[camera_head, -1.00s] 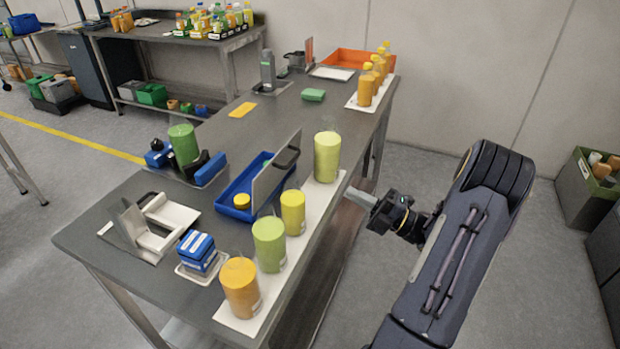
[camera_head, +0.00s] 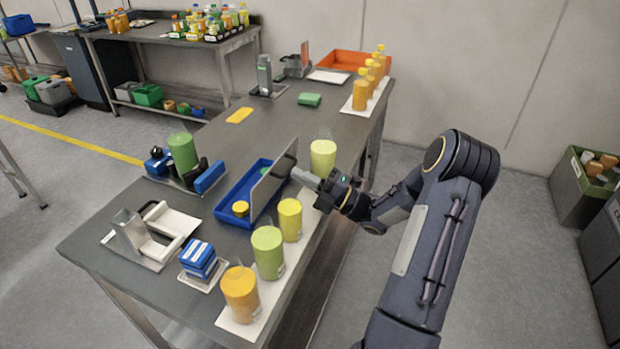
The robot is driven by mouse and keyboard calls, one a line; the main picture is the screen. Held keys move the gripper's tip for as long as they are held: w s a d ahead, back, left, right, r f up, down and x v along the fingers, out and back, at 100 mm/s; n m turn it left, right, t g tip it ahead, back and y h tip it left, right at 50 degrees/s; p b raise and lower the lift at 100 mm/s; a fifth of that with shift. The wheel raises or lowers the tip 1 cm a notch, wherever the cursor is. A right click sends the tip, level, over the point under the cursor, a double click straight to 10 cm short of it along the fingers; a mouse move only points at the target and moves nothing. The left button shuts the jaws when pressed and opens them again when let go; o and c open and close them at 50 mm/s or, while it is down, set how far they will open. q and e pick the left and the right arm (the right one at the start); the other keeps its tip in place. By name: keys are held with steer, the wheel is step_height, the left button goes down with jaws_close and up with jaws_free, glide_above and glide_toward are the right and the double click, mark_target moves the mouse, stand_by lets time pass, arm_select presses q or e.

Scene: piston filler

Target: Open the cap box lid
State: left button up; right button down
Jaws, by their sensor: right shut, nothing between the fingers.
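The blue cap box (camera_head: 228,204) stands open-topped on the grey bench, with a yellow cap (camera_head: 240,209) inside its near end. Its grey lid (camera_head: 270,187) stands raised along the box's right side. The lid's dark handle is now hidden. My right gripper (camera_head: 303,177) comes in from the right, its fingers shut and empty. The fingertips are just right of the lid, at its outer face; I cannot tell whether they touch. My left gripper is not in view.
A white strip (camera_head: 239,327) along the bench's right edge carries several filled cups; a pale yellow cup (camera_head: 322,158) stands close behind my right gripper. A green jar (camera_head: 182,152) in a fixture is left of the box.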

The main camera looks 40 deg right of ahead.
steer(key=shift+w+a+r+g+h+b, duration=0.2)
steer(key=shift+w+a+r+g+h, duration=0.1)
steer(key=shift+w+r+g, duration=0.2)
steer(key=shift+w+a+r+g+h+b, duration=0.2)
steer(key=shift+w+r+g+h, duration=0.15)
steer(key=shift+g, duration=0.25)
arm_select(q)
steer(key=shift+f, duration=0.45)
arm_select(e)
steer(key=shift+w, duration=0.1)
